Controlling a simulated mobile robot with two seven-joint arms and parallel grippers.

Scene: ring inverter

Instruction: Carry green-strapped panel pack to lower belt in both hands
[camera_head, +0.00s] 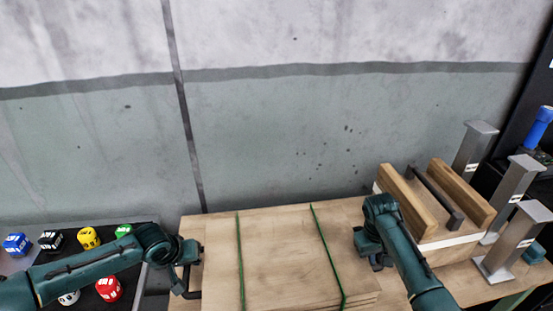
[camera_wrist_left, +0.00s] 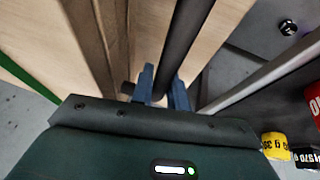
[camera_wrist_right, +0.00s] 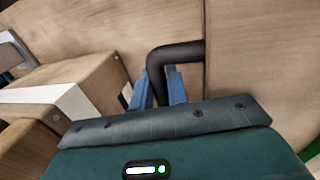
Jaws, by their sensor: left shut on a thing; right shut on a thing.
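The panel pack (camera_head: 280,250) is a flat stack of light wooden panels with two green straps (camera_head: 328,255), at the bottom middle of the head view. My left gripper (camera_head: 187,280) is at its left edge. In the left wrist view its blue fingers (camera_wrist_left: 160,90) are shut around a black bar handle (camera_wrist_left: 183,50). My right gripper (camera_head: 374,262) is at the pack's right edge. In the right wrist view its blue fingers (camera_wrist_right: 166,88) are shut on a bent black handle (camera_wrist_right: 178,52). I cannot make out the lower belt.
A wooden box with a dark handle (camera_head: 437,195) stands right of the pack, close to my right arm. Several grey metal posts (camera_head: 512,190) stand beyond it. Several coloured dice-like blocks (camera_head: 88,237) lie on a dark surface at left. A wall closes the back.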

